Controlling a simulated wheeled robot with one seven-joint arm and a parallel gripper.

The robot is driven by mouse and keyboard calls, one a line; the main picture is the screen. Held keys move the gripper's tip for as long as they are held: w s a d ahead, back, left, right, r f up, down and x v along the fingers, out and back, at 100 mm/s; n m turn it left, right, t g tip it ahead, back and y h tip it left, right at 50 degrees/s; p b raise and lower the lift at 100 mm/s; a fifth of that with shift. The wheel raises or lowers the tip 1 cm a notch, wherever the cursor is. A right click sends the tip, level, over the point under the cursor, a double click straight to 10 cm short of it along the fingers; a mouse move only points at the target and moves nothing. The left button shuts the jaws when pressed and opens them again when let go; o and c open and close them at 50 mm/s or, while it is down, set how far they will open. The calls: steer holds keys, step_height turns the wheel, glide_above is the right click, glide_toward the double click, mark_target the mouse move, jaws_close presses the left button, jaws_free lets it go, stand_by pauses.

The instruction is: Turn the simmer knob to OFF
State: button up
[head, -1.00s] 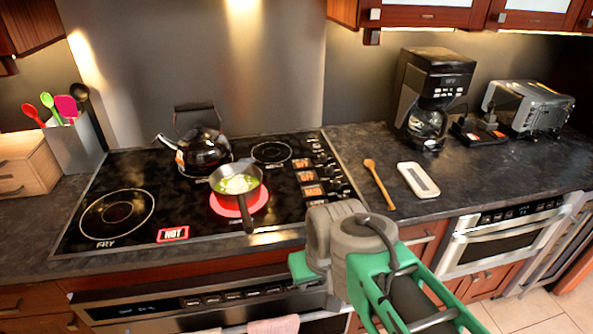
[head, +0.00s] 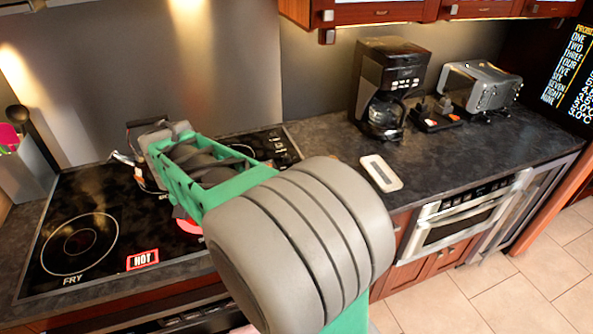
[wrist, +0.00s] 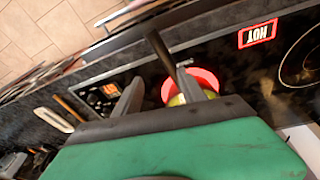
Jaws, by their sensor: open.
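The column of burner knobs is partly visible on the right side of the black cooktop (head: 60,200) in the head view, mostly behind my arm. I cannot tell which knob is the simmer knob. My gripper is open, its two fingers spread over the cooktop, with nothing seen between them that it holds. The pan's dark handle (wrist: 160,52) and the glowing red burner (wrist: 205,80) show just beyond the right finger.
A kettle, mostly hidden, stands at the cooktop's back. A white spoon rest (head: 381,173), coffee maker (head: 388,88) and toaster (head: 480,87) stand on the right counter. A red HOT sign (head: 142,259) is lit at the cooktop's front. The front right counter is clear.

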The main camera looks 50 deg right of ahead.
steer(key=w+d+m+g+h, duration=0.1)
steer(key=w+d+m, duration=0.1)
steer(key=d+m, duration=0.35)
steer(key=w+d+m, duration=0.2)
steer(key=d, duration=0.6)
steer(key=s+d+f+m+g, duration=0.1)
steer(key=d+f+m, duration=0.3)
steer(key=d, duration=0.5)
steer(key=s+d+f+m+g, duration=0.2)
steer(key=d+m, duration=0.4)
steer(key=d, duration=0.2)
steer(key=shift+h, duration=0.3)
steer(key=x, duration=0.7)
steer(key=shift+d+f+p, duration=0.1)
steer(key=shift+d+p, duration=0.3)
steer(key=shift+f, duration=0.25)
steer(key=shift+c, duration=0.3)
jaws_close()
